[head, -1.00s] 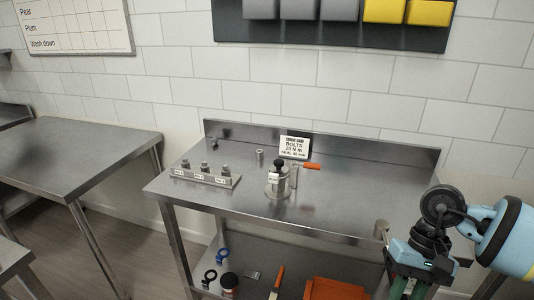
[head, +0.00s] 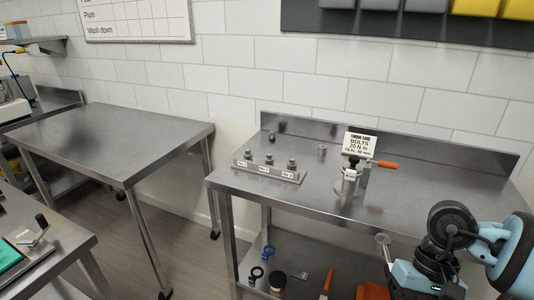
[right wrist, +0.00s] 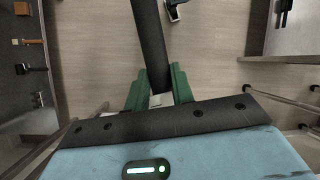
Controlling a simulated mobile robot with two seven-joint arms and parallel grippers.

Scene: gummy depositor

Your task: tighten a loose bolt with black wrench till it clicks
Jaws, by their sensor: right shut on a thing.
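A metal block (head: 268,174) with three labelled bolts (head: 268,160) stands at the left of the steel bench; I cannot tell which bolt is loose. A small clamp-like fixture with an orange handle (head: 350,180) stands to its right. My right gripper (right wrist: 158,84) is shut on a long black bar (right wrist: 150,40), which looks like the black wrench's handle; its far end leaves the top of the right wrist view. In the head view the right arm is at the bottom right, its fingers cut off. A pale metal piece (head: 383,243) shows beside it. My left gripper is not in view.
The steel bench (head: 420,205) has a torque card (head: 360,144) and a small metal cylinder (head: 322,150). Its lower shelf holds blue and black rings, a jar and orange items. Another steel table (head: 115,140) at left is bare. Floor lies between them.

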